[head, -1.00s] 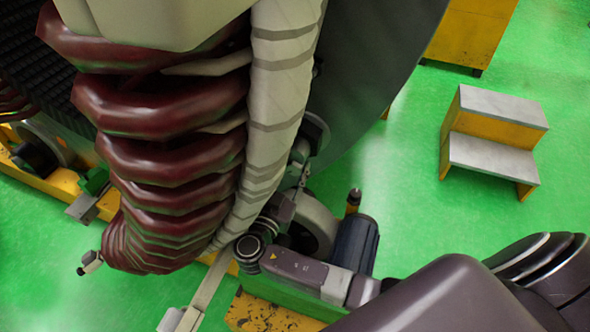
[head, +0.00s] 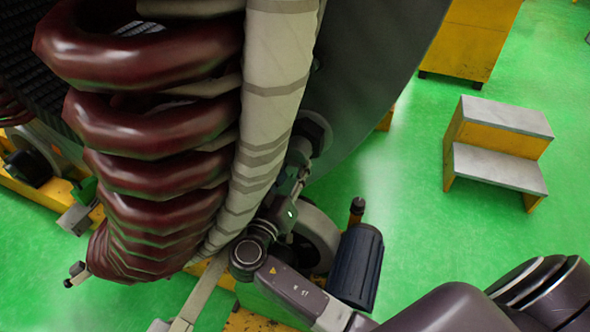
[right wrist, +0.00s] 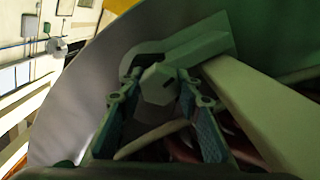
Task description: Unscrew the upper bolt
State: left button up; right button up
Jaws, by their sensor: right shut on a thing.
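The upper bolt is a pale grey hex-headed bolt (right wrist: 158,84) in the right wrist view, standing out from the machine. In the head view, a dark bolt head (head: 314,131) shows at the edge of the big grey disc. My right gripper (head: 298,165) reaches up to it from below. In the right wrist view, the two fingers of my right gripper (right wrist: 160,98) stand on either side of the bolt head, shut on it. The contact itself is partly hidden. My left gripper is not in view.
Dark red coils (head: 150,125) and a white wrapped bundle (head: 272,90) stand close to the left of my right arm. The large grey disc (head: 380,60) rises behind. A yellow step stool (head: 500,150) stands at the right on open green floor (head: 430,170).

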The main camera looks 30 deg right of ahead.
jog(key=n, duration=0.3)
jog(key=shift+a+n+p, duration=0.1)
jog(key=shift+n+p, duration=0.25)
jog(key=shift+n, duration=0.05)
jog(key=n+p, duration=0.1)
jog(key=n, duration=0.2)
jog(key=shift+n, duration=0.3)
jog(key=n+p, duration=0.2)
jog(key=n, duration=0.1)
jog(key=shift+n, duration=0.4)
jog(key=n+p, duration=0.2)
jog(key=n, duration=0.2)
jog(key=shift+r, duration=0.1)
jog(key=n+p, duration=0.2)
jog(key=n, duration=0.2)
jog(key=shift+p, duration=0.4)
jog(key=n+p, duration=0.3)
jog(key=n, duration=0.1)
jog(key=shift+n, duration=0.3)
jog(key=n+p, duration=0.2)
jog(key=n, duration=0.1)
jog(key=shift+n, duration=0.3)
jog(key=shift+f+n+p, duration=0.2)
jog(key=shift+n+p, duration=0.85)
jog(key=shift+n, duration=0.65)
